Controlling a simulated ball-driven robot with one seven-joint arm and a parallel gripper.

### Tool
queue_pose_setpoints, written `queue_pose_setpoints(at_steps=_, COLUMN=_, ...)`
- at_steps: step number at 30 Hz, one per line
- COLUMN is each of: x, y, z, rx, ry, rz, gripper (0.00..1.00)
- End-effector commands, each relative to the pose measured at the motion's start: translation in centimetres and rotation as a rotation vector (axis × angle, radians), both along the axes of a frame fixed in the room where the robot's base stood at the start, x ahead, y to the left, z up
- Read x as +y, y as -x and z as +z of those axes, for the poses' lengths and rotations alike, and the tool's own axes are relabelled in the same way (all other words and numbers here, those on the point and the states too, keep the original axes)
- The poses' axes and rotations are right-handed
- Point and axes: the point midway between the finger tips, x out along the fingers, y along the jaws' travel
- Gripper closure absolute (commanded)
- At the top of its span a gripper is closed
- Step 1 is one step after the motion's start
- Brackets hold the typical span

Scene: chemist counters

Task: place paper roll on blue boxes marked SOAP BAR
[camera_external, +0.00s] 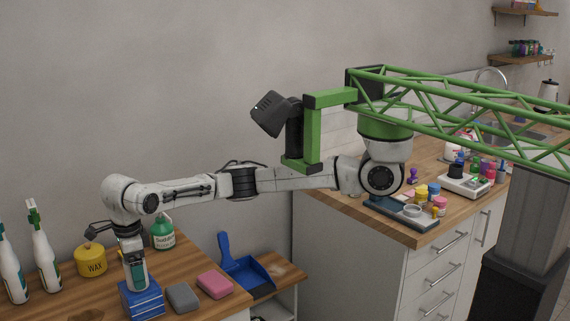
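The blue boxes (143,303) form a small stack on the wooden counter at the lower left. Their lettering is too small to read. My gripper (135,283) points down directly over the stack, with its tips at or just above the top. A greenish patch shows between its pale fingers, and I cannot tell whether this is a held thing or part of the gripper. I cannot make out a paper roll for sure. The top of the boxes is partly hidden by the gripper.
A grey block (183,297) and a pink sponge (215,285) lie right of the boxes. A yellow WAX tin (91,260), a green bottle (163,234) and white spray bottles (46,262) stand behind and left. A blue dustpan (247,276) lies farther right.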

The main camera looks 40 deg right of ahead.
Motion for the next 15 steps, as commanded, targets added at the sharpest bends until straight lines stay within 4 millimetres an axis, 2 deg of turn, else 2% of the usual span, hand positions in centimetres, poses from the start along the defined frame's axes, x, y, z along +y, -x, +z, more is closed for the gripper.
queue_pose_setpoints(at_steps=9, x=0.0, y=0.0, z=0.2, rx=-0.001, ry=-0.001, rz=0.0, gripper=0.15)
queue_pose_setpoints(at_steps=15, x=0.0, y=0.0, z=1.6, rx=0.0, ry=-0.001, rz=0.0, gripper=0.15)
